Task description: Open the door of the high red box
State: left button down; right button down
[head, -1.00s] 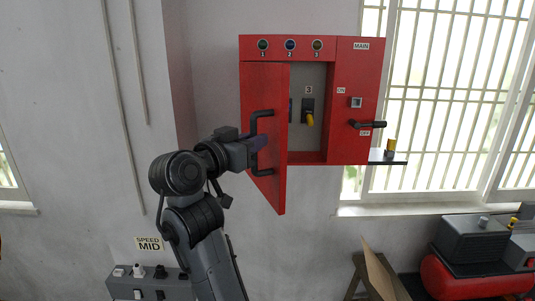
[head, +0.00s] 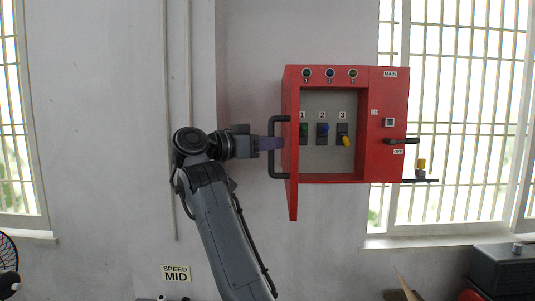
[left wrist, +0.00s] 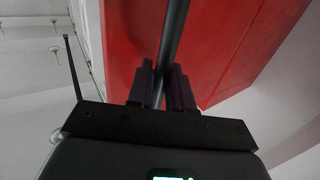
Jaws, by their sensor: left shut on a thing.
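The high red box (head: 390,165) hangs on the wall right of centre in the head view. Its door (head: 291,150) is hinged on the left and stands wide open, seen nearly edge-on. The door's black bar handle (head: 272,176) faces left. My left gripper (head: 277,143) is shut on the handle; in the left wrist view the fingers (left wrist: 163,88) close around the dark bar (left wrist: 173,40), with the red door (left wrist: 225,45) behind. Inside the box, switches marked 1, 2 and 3 (head: 343,134) are uncovered. My right gripper is not in view.
The box's right part has a MAIN label and a black lever (head: 402,141). A small shelf (head: 420,181) with a yellow-topped item (head: 421,165) juts out at its lower right. Barred windows (head: 460,110) flank the wall. A grey machine (head: 500,268) stands at the lower right.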

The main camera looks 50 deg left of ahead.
pick_arm(q)
jog(key=shift+w+a+f, duration=0.15)
jog(key=shift+w+f, duration=0.1)
jog(key=shift+f, duration=0.15)
jog(key=c, duration=1.5)
grip_release()
jog(key=o, duration=0.3)
jog(key=shift+r, duration=0.1)
jog(key=shift+o, duration=0.2)
jog(key=shift+w+a+r, duration=0.1)
jog(key=shift+r, duration=0.15)
jog(key=s+a+b, duration=0.1)
jog(key=s+b, duration=0.2)
jog(key=s, duration=0.8)
jog(key=shift+a+b, duration=0.25)
jog(key=shift+b, duration=0.05)
